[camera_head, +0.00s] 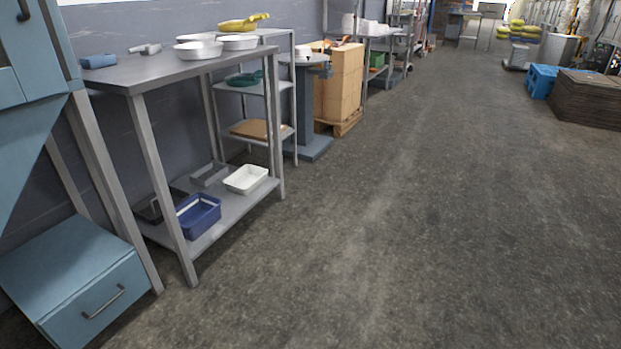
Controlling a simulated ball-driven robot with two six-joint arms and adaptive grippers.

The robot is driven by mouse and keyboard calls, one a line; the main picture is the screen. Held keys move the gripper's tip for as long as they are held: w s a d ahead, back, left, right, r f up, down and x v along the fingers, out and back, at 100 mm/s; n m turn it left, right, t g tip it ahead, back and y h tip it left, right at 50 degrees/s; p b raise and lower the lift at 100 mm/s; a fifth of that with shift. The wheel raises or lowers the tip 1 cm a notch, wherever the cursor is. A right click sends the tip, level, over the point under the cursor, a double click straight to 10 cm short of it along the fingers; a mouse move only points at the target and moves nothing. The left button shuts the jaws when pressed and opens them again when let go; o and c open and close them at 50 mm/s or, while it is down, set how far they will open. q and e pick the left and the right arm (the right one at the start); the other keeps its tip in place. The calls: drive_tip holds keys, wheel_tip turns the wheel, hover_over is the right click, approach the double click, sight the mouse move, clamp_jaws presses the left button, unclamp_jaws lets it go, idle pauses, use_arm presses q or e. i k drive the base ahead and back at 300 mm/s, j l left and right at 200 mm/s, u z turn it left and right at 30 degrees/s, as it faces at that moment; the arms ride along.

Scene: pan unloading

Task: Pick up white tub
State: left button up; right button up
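A white tub (246,179), rectangular and open-topped, sits on the lower shelf (222,218) of a grey metal table, near the shelf's right end. A blue tub (199,215) stands to its left on the same shelf, with a gap between them. A grey tray (209,173) lies just behind and left of the white tub. Neither of my grippers shows in the head view.
The table top (150,68) holds several pale pans (198,50) above the shelf. Table legs (162,185) stand at the shelf's corners. A blue drawer cabinet (75,280) is at the left. The floor (400,220) in front and right is clear.

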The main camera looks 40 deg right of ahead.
sight(243, 181)
drive_tip(key=z, duration=0.9)
drive_tip(key=u, duration=0.3)
drive_tip(key=i+l+u, duration=0.65)
drive_tip(key=u, duration=0.2)
